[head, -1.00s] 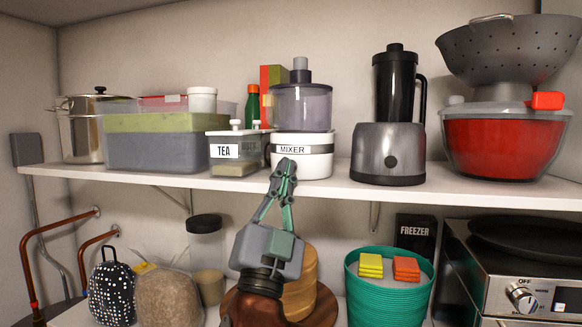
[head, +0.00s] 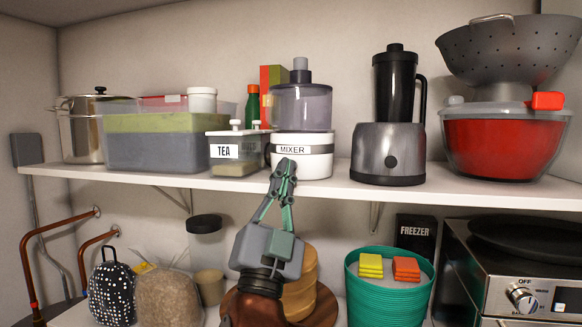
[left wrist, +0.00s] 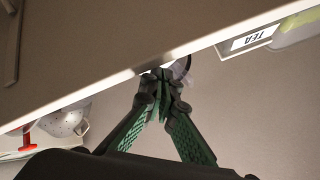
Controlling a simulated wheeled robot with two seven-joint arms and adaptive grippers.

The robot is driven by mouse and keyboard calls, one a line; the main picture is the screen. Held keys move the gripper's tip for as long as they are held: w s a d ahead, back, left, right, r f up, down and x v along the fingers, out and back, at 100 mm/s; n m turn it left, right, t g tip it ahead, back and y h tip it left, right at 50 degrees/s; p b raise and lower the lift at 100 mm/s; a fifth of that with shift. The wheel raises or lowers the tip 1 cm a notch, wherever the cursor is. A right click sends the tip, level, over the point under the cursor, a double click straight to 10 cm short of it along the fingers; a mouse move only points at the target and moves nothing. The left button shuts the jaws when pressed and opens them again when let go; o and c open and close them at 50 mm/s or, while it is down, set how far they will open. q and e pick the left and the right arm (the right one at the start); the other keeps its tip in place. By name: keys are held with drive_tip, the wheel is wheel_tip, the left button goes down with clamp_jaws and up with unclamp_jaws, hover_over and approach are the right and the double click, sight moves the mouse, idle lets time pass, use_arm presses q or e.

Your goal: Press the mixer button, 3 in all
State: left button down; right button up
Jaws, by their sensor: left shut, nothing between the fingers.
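The mixer (head: 302,145) stands on the upper shelf. It has a white base with a black-lettered MIXER label and a clear grey bowl on top. My left gripper (head: 285,166) is shut and empty, pointing up, with its tips in front of the lower left of the mixer's base. Whether the tips touch the base I cannot tell. In the left wrist view the shut fingertips (left wrist: 164,78) reach the shelf edge, with a small white part of something just behind them. The mixer's button is not visible; the fingertips may hide it. My right gripper is not in view.
On the upper shelf (head: 340,189), a TEA container (head: 236,150) stands close left of the mixer and a black-and-steel blender (head: 388,150) to its right. Below are a teal bin (head: 390,296) with sponges and an oven (head: 520,290). The shelf's front edge lies close to my fingers.

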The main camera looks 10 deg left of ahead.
use_arm(q)
drive_tip(key=shift+w, duration=0.15)
drive_tip(key=shift+w+d, duration=0.1)
drive_tip(key=shift+w, duration=0.15)
drive_tip(key=shift+w+f, duration=0.1)
drive_tip(key=shift+w, duration=0.4)
idle(1.4)
drive_tip(key=shift+f, duration=0.1)
drive_tip(key=shift+s+f+b, duration=0.15)
drive_tip(key=shift+s+b, duration=0.25)
drive_tip(key=shift+s+a, duration=0.15)
drive_tip(key=shift+s, duration=1.15)
drive_tip(key=shift+s+a, duration=0.15)
drive_tip(key=shift+s, duration=1.1)
drive_tip(key=shift+s+r, duration=0.1)
drive_tip(key=shift+r, duration=0.1)
